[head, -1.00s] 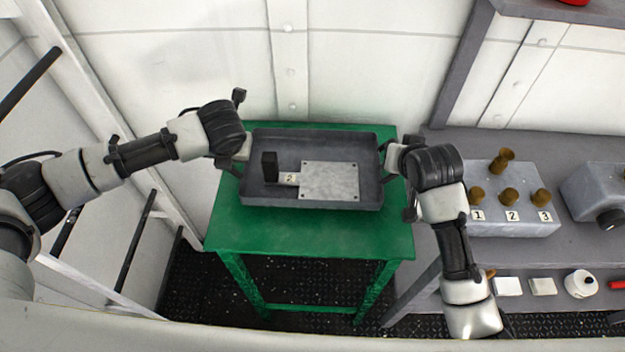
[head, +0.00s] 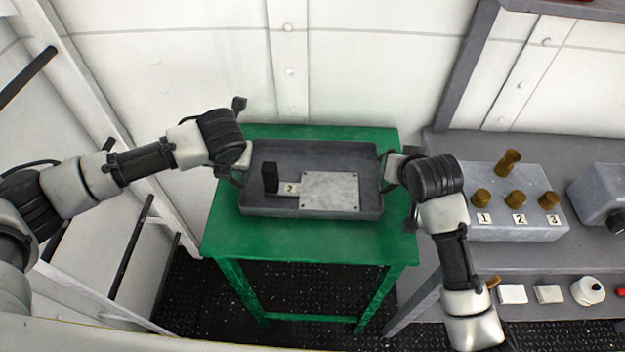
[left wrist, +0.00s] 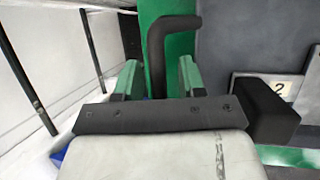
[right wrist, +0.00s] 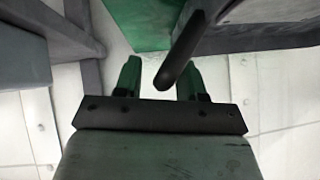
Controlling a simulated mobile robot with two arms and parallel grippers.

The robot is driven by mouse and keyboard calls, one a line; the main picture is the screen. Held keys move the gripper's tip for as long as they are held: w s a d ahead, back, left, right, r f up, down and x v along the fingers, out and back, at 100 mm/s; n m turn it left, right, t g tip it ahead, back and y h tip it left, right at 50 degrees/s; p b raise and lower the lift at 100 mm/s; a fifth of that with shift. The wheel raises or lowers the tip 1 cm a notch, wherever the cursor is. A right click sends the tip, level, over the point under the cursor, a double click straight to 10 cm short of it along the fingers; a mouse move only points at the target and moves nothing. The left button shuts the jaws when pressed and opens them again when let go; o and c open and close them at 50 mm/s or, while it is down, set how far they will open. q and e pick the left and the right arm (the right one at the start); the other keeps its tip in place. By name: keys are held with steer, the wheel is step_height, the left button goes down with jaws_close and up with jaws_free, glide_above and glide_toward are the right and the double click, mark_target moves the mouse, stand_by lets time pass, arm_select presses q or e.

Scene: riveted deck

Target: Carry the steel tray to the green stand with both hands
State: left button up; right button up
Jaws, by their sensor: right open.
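The grey steel tray (head: 310,212) is over the green stand's top (head: 305,240) and appears to rest on it. In it are an upright black block (head: 269,178), a tag marked 2 (head: 290,188) and a pale plate (head: 330,190). My left gripper (head: 243,160) is at the tray's left handle. In the left wrist view its fingers (left wrist: 158,78) stand apart, with the dark handle (left wrist: 157,50) between them and gaps beside it. My right gripper (head: 388,168) is at the right handle. In the right wrist view its fingers (right wrist: 160,80) are open around the handle bar (right wrist: 180,50).
A grey bench (head: 440,190) stands to the right, with a box of numbered brass knobs (head: 520,230) and small items on a lower shelf. A white ladder-like frame (head: 110,130) is on the left. A white wall (head: 350,60) is behind the stand.

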steer(key=shift+s, duration=0.1)
arm_select(q)
steer(key=v, duration=1.1)
arm_select(e)
steer(key=v, duration=1.2)
